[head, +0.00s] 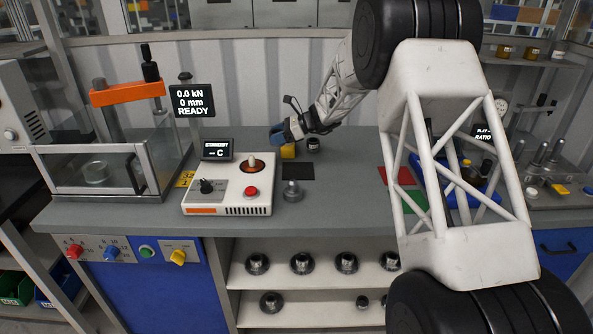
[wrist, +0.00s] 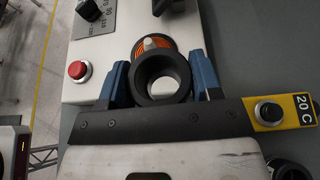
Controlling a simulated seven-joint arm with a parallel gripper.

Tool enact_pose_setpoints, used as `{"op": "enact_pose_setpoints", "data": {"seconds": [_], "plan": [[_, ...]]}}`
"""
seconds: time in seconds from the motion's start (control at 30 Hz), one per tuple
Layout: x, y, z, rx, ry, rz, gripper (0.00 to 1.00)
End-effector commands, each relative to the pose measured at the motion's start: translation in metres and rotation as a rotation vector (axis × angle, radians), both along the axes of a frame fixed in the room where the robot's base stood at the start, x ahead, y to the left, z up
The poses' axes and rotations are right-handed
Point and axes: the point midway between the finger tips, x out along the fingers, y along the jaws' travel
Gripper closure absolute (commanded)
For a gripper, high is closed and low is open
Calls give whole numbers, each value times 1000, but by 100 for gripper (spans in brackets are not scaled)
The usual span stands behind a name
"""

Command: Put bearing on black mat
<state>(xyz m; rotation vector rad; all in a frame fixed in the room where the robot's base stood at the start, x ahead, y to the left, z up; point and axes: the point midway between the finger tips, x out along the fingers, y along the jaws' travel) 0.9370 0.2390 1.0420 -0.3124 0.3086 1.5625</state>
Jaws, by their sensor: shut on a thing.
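My gripper (head: 280,138) is at the middle back of the bench, in the air or low over it; the height is hard to tell. In the wrist view its two blue fingers (wrist: 160,82) are shut on the bearing (wrist: 148,88), a thick black ring with an open bore. The bearing is not clear in the head view. The black mat (head: 299,171) lies flat and bare on the bench, right of the white heater box and nearer the front than the gripper. I cannot make out the mat in the wrist view.
The white heater box (head: 228,194) with a red button (head: 251,191) stands left of the mat. A metal knobbed part (head: 292,191) stands just in front of the mat. Red and green mats lie right.

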Motion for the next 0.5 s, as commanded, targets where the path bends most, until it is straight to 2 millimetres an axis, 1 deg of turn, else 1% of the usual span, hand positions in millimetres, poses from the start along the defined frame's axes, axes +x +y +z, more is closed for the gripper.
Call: {"op": "enact_pose_setpoints", "data": {"seconds": [0.03, 0.1, 0.2, 0.33, 0.5], "plan": [[3, -14, -3, 1, 0, -4, 73], [7, -31, -8, 2, 0, -9, 73], [11, -50, -14, 2, -1, -12, 73], [13, -66, -18, 2, 0, -13, 73], [14, -74, -20, 2, 0, -14, 73]]}}
